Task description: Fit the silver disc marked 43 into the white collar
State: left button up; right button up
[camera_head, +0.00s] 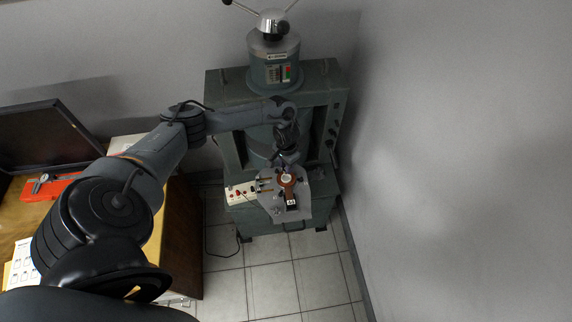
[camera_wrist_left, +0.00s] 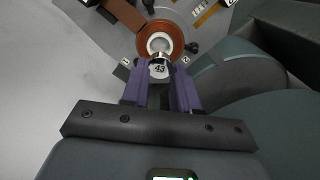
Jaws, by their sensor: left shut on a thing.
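The silver disc marked 43 (camera_wrist_left: 159,68) is between the purple fingertips of my left gripper (camera_wrist_left: 160,82), which is shut on it. The white collar (camera_wrist_left: 159,44) sits inside a reddish-brown ring, just beyond the disc in the left wrist view. The disc overlaps the near edge of the ring in that view; I cannot tell whether they touch. In the head view the collar (camera_head: 288,178) is a small pale spot on the machine's grey plate, with my left gripper (camera_head: 285,164) just behind it. The disc cannot be made out there. My right gripper is not in view.
The grey plate (camera_head: 268,202) sticks out from a large green machine (camera_head: 229,103) by the wall. Numbered tags stand beside the ring. A white box with red knobs (camera_head: 241,193) is left of the plate. A wooden desk (camera_head: 180,240) stands at left.

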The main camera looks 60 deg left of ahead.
pick_arm(q)
jog(key=shift+r, duration=0.15)
jog(key=shift+f, duration=0.2)
jog(key=shift+f+b, duration=0.9)
jog(key=shift+f, duration=1.2)
jog(key=shift+f, duration=0.1)
jog(key=shift+p, duration=0.35)
jog(key=shift+p, duration=0.4)
dwell(0.7)
dwell(0.4)
